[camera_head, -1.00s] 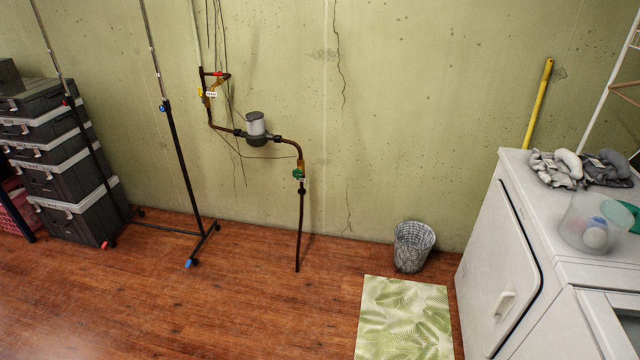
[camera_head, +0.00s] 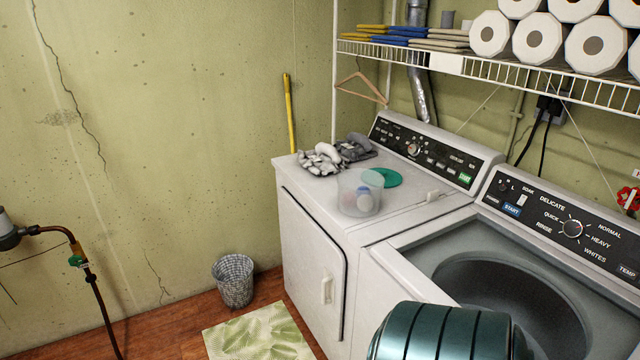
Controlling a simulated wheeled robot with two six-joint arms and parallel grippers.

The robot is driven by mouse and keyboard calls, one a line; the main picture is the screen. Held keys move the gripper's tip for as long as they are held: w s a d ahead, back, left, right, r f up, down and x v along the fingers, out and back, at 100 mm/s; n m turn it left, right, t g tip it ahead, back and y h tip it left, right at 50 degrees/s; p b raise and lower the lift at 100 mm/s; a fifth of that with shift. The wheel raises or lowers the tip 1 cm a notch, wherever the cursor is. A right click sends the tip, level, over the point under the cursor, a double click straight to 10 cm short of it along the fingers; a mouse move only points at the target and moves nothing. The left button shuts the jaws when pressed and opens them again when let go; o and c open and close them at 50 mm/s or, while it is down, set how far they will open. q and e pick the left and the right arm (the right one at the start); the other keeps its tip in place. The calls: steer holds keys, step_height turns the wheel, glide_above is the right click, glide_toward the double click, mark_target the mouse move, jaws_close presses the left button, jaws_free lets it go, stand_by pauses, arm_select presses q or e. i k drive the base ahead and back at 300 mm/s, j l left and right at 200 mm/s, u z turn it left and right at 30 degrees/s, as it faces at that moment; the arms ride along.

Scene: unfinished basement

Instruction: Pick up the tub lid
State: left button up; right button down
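A flat green disc, which looks like the tub lid (camera_head: 387,178), lies on top of the white dryer (camera_head: 318,215). It is just behind and to the right of a clear plastic tub (camera_head: 349,192), which hides part of its left edge. Neither of my grippers is in view.
Grey gloves or cloths (camera_head: 320,160) lie left of the tub. The washer (camera_head: 400,270) at right stands open. A wire shelf (camera_head: 500,66) with paper rolls (camera_head: 541,40) hangs above. A teal ribbed rounded thing (camera_head: 440,335) fills the bottom edge. A wastebasket (camera_head: 233,282) stands on the floor.

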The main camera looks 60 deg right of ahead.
mark_target(393, 179)
steer(key=i+z, duration=0.1)
steer(key=z, duration=1.5)
steer(key=l+z, duration=0.1)
steer(key=z, duration=0.5)
steer(key=k+l, duration=0.05)
